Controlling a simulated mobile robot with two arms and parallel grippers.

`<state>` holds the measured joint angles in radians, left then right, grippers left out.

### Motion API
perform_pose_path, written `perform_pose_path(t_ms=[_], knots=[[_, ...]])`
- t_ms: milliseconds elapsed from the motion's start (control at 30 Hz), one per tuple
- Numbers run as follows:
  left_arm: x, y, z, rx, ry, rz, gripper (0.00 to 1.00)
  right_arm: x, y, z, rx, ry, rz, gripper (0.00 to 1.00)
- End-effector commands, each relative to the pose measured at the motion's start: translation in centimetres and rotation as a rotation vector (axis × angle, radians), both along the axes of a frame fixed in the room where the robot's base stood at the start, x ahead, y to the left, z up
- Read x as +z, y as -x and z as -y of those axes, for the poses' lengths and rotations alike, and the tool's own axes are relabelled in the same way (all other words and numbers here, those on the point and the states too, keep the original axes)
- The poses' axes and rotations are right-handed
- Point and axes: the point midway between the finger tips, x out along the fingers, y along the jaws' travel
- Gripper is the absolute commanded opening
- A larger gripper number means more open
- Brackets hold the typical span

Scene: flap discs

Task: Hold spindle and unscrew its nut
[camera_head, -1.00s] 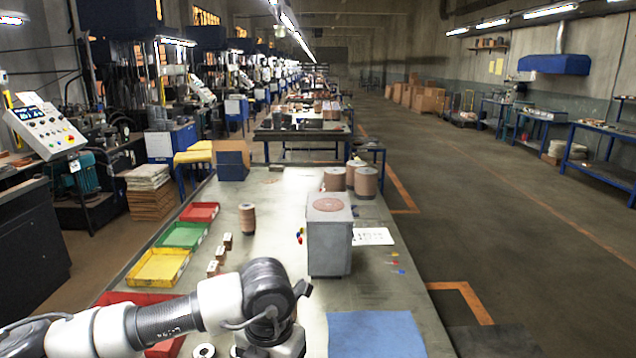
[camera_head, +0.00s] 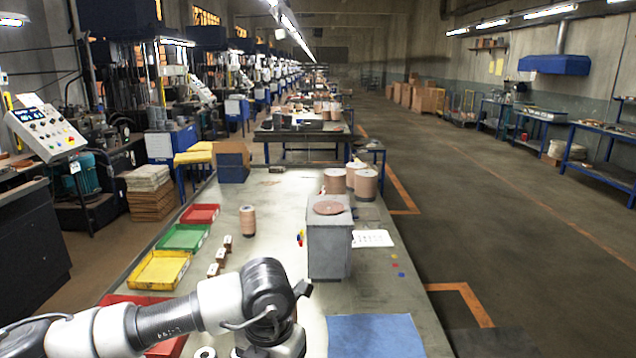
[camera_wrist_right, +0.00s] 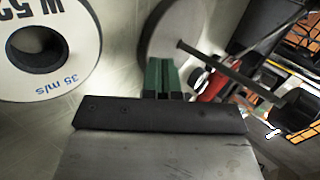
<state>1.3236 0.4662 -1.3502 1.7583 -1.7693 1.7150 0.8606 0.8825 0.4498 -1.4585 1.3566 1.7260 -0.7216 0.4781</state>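A brown disc stack (camera_head: 247,220), possibly the spindle, stands upright on the bench in the head view; its nut cannot be made out. My left arm crosses the lower left, but its fingertips are not recognisable there. In the right wrist view, my right gripper's green fingers (camera_wrist_right: 161,78) are together with nothing visible between them. Beyond them is a round grey disc (camera_wrist_right: 172,35), and a dark rod (camera_wrist_right: 228,68) crosses to the right. A white labelled disc (camera_wrist_right: 62,48) with a central hole is at upper left. Contact cannot be told.
A grey box (camera_head: 328,250) with a brown disc (camera_head: 328,208) on top stands mid-bench. Larger disc stacks (camera_head: 366,186) are behind it. Red (camera_head: 199,214), green (camera_head: 183,238) and yellow (camera_head: 158,270) trays line the left edge. A blue mat (camera_head: 375,336) lies in front.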

Motion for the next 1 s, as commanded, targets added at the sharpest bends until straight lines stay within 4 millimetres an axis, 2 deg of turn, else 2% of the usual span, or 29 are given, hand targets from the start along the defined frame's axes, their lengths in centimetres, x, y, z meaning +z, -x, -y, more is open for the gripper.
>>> perform_pose_path(t_ms=[33, 500, 1000], knots=[[0.8, 0.0, 0.0, 0.0, 0.0, 0.0, 0.64, 0.8, 0.0, 0.0, 0.0, -0.001, -0.001, 0.0], [3.9, 0.0, 0.0, 0.0, 0.0, 0.0, 0.64, 4.4, 0.0, 0.0, -0.001, -0.001, -0.001, 0.0], [4.0, 0.0, 0.0, 0.0, 0.0, 0.0, 0.64, 4.5, 0.0, 0.0, -0.001, 0.0, -0.001, 0.0]])
